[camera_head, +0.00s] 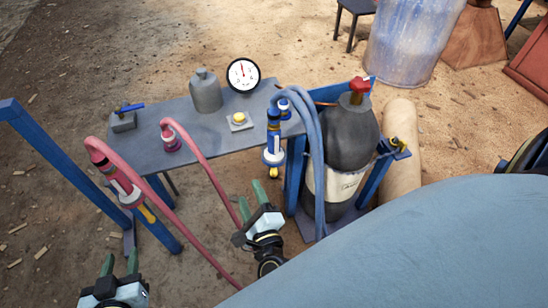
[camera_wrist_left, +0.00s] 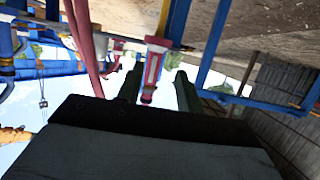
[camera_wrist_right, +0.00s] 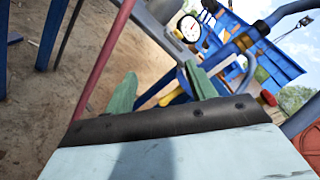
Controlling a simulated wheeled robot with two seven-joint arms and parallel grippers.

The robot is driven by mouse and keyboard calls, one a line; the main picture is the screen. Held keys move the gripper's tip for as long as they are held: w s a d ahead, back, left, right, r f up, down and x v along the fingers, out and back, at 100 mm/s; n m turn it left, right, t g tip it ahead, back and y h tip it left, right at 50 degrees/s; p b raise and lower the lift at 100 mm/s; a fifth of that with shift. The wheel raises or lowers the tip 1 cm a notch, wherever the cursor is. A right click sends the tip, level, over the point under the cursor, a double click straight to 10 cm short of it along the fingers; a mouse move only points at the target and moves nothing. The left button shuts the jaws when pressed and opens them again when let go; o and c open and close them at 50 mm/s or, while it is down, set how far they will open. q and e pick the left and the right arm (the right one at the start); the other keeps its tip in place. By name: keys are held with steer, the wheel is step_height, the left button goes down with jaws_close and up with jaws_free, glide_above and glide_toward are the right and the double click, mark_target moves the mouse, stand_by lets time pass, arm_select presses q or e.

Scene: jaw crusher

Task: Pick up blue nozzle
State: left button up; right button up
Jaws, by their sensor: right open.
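The blue nozzle (camera_head: 273,132) hangs upright at the right front edge of the grey table, with a white and yellow lower end. A blue hose (camera_head: 318,150) loops beside it. My right gripper (camera_head: 252,199) is open and empty, below and a little left of the nozzle, apart from it. In the right wrist view its two green fingers (camera_wrist_right: 162,88) are spread; blue parts show beyond them, but I cannot tell which is the nozzle. My left gripper (camera_head: 120,263) is open and empty at the lower left, and its spread fingers also show in the left wrist view (camera_wrist_left: 159,90).
A red nozzle (camera_head: 122,187) with a pink hose (camera_head: 205,165) hangs at the table's left. The grey table (camera_head: 185,145) carries a bottle (camera_head: 205,90), a gauge (camera_head: 243,74) and a yellow button (camera_head: 239,118). A dark gas cylinder (camera_head: 350,135) stands right of the blue hose.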

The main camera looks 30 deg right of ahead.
mark_target(274, 151)
steer(key=w+d+m+g+h+b, duration=0.1)
steer(key=d+m+h+b, duration=0.1)
steer(key=m, duration=0.3)
steer(key=w+d+r+m+g+h+b, duration=0.1)
steer(key=w+d+m+h+b, duration=0.1)
steer(key=d+m+b, duration=0.1)
steer(key=w+d+r+m+h+b, duration=0.1)
steer(key=w+d+m+h+b, duration=0.1)
steer(key=d+m, duration=0.2)
steer(key=shift+m+g+h+b, duration=0.3)
steer(key=shift+m+g+b, duration=0.1)
steer(key=shift+m, duration=1.5)
steer(key=shift+w+d+r, duration=0.1)
steer(key=shift+w+d, duration=0.2)
steer(key=shift+w, duration=0.05)
steer(key=b+x, duration=0.1)
steer(key=x, duration=0.4)
steer(key=shift+s+d+r+b, duration=0.15)
steer(key=shift+d+b, duration=0.05)
steer(key=shift+b, duration=0.2)
arm_select(q)
steer(key=s+r+t+h, duration=0.1)
steer(key=r+t, duration=0.4)
steer(key=r, duration=0.5)
steer(key=s+r+t+h, duration=0.2)
steer(key=s+r+t, duration=0.2)
steer(key=r, duration=0.7)
steer(key=shift+d+t, duration=0.15)
steer(key=shift+t, duration=0.75)
